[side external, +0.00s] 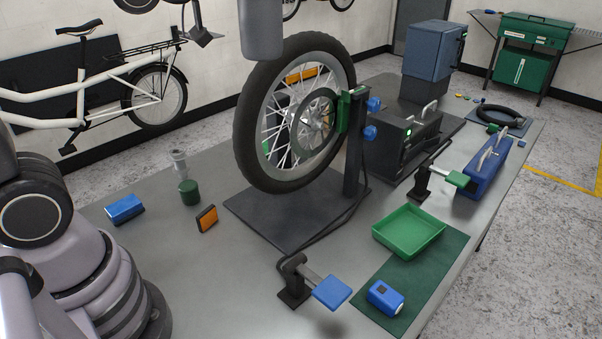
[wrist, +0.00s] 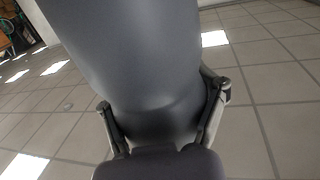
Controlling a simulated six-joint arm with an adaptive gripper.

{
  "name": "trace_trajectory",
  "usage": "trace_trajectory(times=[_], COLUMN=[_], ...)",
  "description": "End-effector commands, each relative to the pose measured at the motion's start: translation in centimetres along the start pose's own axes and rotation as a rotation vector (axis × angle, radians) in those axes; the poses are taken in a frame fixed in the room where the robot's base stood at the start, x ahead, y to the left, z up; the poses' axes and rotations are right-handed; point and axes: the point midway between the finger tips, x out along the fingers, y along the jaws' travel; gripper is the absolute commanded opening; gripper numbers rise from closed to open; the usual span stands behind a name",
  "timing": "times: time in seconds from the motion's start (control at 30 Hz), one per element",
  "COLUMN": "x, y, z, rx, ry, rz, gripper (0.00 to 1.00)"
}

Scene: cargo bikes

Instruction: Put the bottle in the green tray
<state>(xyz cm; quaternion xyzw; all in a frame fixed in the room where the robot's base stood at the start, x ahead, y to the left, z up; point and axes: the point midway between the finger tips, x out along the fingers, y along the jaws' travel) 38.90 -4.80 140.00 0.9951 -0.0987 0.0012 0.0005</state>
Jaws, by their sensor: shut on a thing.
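The bottle (wrist: 130,50) is a smooth grey, rounded body that fills the middle of the wrist view. My gripper (wrist: 164,100) is shut on it, with one finger on each side. In the side view, a grey cylinder cut off by the top edge, in front of the bike wheel, looks like the same bottle (side external: 261,30), hanging high above the table. My gripper is out of that frame. The green tray (side external: 408,233) lies empty on a dark green mat at the right front of the table.
The bike wheel (side external: 246,155) stands in a dark repair stand. A blue-topped clamp (side external: 331,292) and a blue box (side external: 385,298) are near the tray. An orange reflector (side external: 207,218), green jar (side external: 189,192) and blue box (side external: 125,209) lie to the left.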

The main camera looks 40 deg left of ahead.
Motion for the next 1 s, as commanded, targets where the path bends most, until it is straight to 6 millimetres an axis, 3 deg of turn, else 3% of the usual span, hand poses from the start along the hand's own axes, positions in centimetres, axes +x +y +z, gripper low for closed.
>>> trace_trajectory(times=[0.03, 0.13, 0.37, 0.6, 0.8, 1.0], x=[0.7, 2.7, 6.7, 10.1, 11.3, 11.3], y=[2.1, 4.8, 7.7, 10.5, 12.7, 14.0], z=[0.5, 2.4, 8.3, 17.1, 24.4, 28.8], rx=[0.001, 0.0, -0.002, -0.004, -0.003, -0.003], ry=[-0.005, -0.012, -0.013, -0.013, -0.008, -0.002], rz=[0.061, 0.152, 0.255, 0.336, 0.384, 0.409], gripper=[0.29, 0.29, 0.29, 0.29, 0.29, 0.29])
